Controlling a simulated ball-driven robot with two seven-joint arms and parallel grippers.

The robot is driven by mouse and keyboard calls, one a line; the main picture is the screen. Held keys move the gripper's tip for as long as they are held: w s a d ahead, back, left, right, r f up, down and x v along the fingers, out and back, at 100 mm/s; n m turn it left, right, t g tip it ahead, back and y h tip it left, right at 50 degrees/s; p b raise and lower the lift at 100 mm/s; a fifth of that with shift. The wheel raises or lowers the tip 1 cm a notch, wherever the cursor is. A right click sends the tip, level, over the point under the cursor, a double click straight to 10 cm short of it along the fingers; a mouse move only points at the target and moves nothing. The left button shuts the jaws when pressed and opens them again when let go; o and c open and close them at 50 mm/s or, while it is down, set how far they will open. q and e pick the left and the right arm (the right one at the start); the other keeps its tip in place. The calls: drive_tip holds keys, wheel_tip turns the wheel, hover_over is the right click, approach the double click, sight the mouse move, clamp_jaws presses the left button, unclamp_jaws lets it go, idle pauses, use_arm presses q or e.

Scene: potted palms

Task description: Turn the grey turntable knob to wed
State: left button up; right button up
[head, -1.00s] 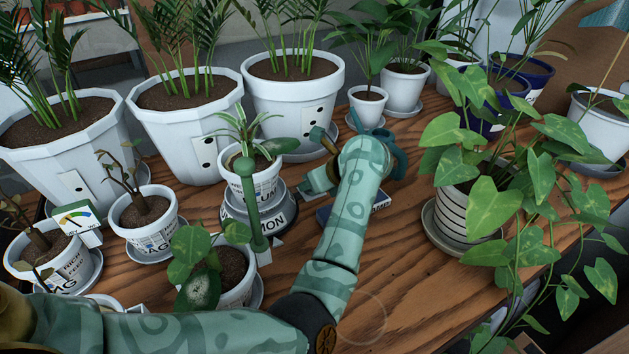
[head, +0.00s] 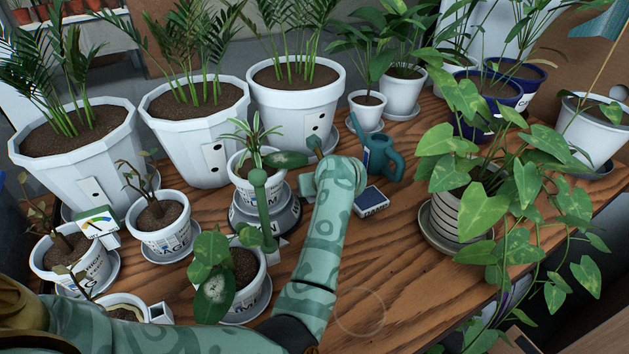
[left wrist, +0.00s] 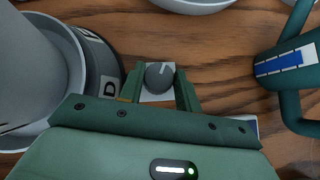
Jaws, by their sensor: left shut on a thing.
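The grey knob (left wrist: 158,75) is round with a white pointer line and sits on a small light square plate beside the ring. My left gripper (left wrist: 160,92) is shut on the knob, one finger on each side. In the head view, the wrist of my left arm mostly hides the gripper and knob. The word wed is not readable. My right gripper is in neither view.
A teal watering can (head: 382,155) and a dark blue box (head: 371,200) stand just right of my left wrist. Large white palm pots (head: 198,140) line the back. A striped pot (head: 455,222) with trailing leaves stands at the right. Bare wood lies between.

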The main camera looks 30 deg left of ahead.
use_arm(q)
drive_tip(key=shift+m+p, duration=0.35)
drive_tip(key=shift+m, duration=0.15)
drive_tip(key=shift+h, duration=0.3)
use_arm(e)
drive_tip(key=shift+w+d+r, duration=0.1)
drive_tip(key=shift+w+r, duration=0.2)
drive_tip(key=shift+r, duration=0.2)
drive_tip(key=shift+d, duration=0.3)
use_arm(q)
drive_tip(key=o, duration=1)
drive_tip(key=shift+c, duration=0.2)
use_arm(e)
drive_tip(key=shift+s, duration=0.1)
